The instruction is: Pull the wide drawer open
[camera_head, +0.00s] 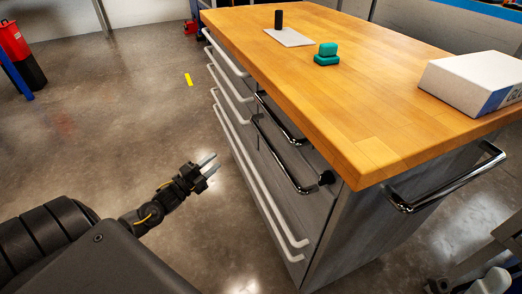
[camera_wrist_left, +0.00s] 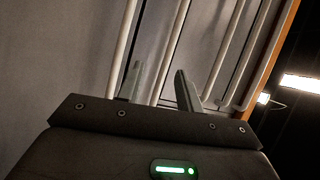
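The workbench's drawer side carries long pale bar handles. A long wide-drawer handle (camera_head: 262,178) runs low along the grey front, with another close beside it. The drawer fronts look flush with the cabinet, so the drawers appear shut. My left gripper (camera_head: 217,161) is open and empty, out in front of the long handles with its fingers pointing toward them. In the left wrist view its two fingers (camera_wrist_left: 158,74) are spread, and a pale bar (camera_wrist_left: 172,45) shows beyond and between them. I cannot tell the exact gap to it. My right gripper is not in view.
Shorter dark handles (camera_head: 279,155) stick out on the near drawers. A chrome rail (camera_head: 450,184) juts from the bench end.

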